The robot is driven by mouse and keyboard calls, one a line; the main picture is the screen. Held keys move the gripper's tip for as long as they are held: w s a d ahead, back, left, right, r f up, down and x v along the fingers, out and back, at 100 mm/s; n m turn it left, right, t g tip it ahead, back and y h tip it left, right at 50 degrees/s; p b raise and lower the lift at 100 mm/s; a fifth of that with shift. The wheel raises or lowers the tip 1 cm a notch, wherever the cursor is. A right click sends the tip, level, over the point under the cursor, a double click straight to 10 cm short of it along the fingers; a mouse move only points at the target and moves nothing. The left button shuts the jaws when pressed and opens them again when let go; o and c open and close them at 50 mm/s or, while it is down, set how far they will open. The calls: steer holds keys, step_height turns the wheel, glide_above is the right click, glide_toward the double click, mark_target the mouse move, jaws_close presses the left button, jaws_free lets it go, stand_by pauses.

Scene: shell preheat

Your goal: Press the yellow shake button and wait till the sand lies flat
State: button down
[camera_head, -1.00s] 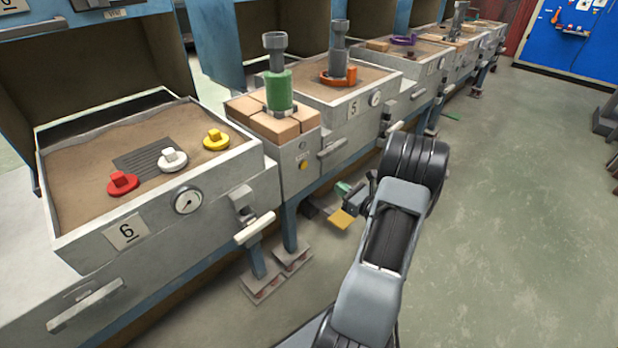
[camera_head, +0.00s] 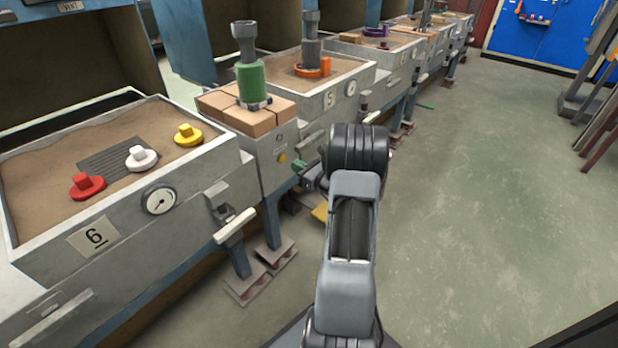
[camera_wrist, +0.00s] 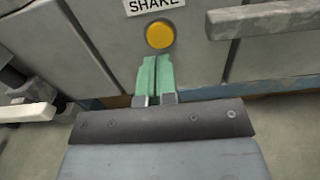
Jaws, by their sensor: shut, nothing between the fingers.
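The round yellow shake button (camera_wrist: 160,36) is on a grey panel under a SHAKE label (camera_wrist: 152,4) in the wrist view. In the head view the button (camera_head: 282,158) is on the front of the narrow unit between boxes 6 and 5. My gripper (camera_wrist: 155,60) is shut and empty, its green fingertips just below the button in the picture; I cannot tell whether they touch the panel. In the head view my gripper (camera_head: 301,166) is partly hidden by my arm. The sand (camera_head: 50,165) in box 6 looks uneven, mounded along its back edge.
Red (camera_head: 87,186), white (camera_head: 141,158) and yellow (camera_head: 188,134) knobbed pieces sit in box 6's sand. A gauge (camera_head: 159,201) and a handle (camera_head: 234,226) are on its front. A green cylinder (camera_head: 251,82) stands on bricks (camera_head: 220,108). Open floor (camera_head: 470,200) lies to the right.

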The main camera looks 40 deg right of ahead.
mark_target(283, 158)
steer(key=shift+w+a+b, duration=0.2)
steer(key=shift+w+b, duration=0.15)
steer(key=shift+w, duration=0.75)
steer(key=shift+w+a+b, duration=0.2)
steer(key=shift+w+b, duration=0.15)
steer(key=shift+w, duration=0.7)
steer(key=shift+w, duration=0.1)
steer(key=shift+w+d, duration=0.1)
steer(key=shift+w, duration=0.3)
steer(key=shift+w+r, duration=0.15)
steer(key=shift+w, duration=0.1)
steer(key=shift+w+a, duration=0.1)
steer(key=shift+a, duration=0.25)
steer(key=shift+d, duration=0.1)
steer(key=shift+s, duration=0.3)
steer(key=s+d+p, duration=0.3)
steer(key=s, duration=1)
steer(key=shift+s+p, duration=0.35)
